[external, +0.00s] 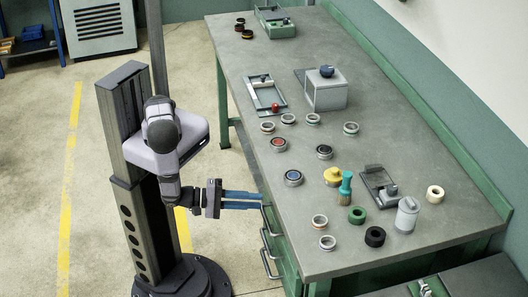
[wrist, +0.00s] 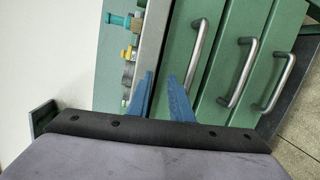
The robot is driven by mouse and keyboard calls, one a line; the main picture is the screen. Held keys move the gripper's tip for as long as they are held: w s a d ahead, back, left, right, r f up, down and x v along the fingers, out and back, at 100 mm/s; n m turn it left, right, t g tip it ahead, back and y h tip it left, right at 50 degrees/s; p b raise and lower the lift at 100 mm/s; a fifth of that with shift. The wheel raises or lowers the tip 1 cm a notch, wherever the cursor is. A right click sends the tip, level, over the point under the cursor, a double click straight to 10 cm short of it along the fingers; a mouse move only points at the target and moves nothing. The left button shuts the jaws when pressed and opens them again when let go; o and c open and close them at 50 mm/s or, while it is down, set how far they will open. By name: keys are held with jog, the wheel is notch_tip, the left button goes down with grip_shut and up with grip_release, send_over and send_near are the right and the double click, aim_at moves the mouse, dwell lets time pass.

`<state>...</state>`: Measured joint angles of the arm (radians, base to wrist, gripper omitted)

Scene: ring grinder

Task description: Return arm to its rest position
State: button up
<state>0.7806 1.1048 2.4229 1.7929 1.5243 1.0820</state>
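My gripper (external: 260,200) has two blue fingers and is held out level beside the table's front side, near the drawer handles. In the wrist view my gripper (wrist: 160,85) shows its fingers apart with nothing between them. The drawer unit (wrist: 215,75) with silver handles lies beyond the fingertips. I cannot tell whether a fingertip touches the top handle (external: 267,219). My arm stands on its column to the left of the table, bent, with the wrist low.
The workbench (external: 400,140) carries several rings, a grey box (external: 326,91), a teal-handled brush (external: 346,188), a yellow-topped piece (external: 333,176) and a grey cylinder (external: 407,215). A metal frame (external: 266,94) lies near its left edge. Open floor (external: 100,200) lies to the left.

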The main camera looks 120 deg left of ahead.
jog(key=a+r+n+g+y, duration=0.1)
jog(key=s+a+r+n+g+y+b, duration=0.1)
jog(key=a+r+n, duration=0.1)
jog(key=s+a+r+n+g+y, duration=0.1)
jog(key=g+y, duration=0.1)
jog(key=shift+a+r+n, duration=0.2)
jog(key=shift+a+n, duration=0.15)
jog(key=shift+n, duration=0.05)
jog(key=s+a+r+n+g+h+p, duration=0.1)
jog(key=s+a+n+g, duration=0.2)
jog(key=s+n+g, duration=0.45)
jog(key=s+a+r+n+g+h+p, duration=0.1)
jog(key=s+a+n+g, duration=0.3)
jog(key=n, duration=0.7)
jog(key=s+d+n+g+h+p, duration=0.1)
jog(key=s+d+n+h, duration=0.45)
jog(key=n, duration=0.75)
jog(key=w+d+r+n+t+h+p, duration=0.1)
jog(key=w+d+r+n+t+h, duration=0.1)
jog(key=w+d+n+h, duration=0.3)
jog(key=w+d+r+n, duration=0.1)
jog(key=n, duration=0.3)
jog(key=shift+w+d+t+h, duration=0.15)
jog(key=shift+t+h, duration=0.2)
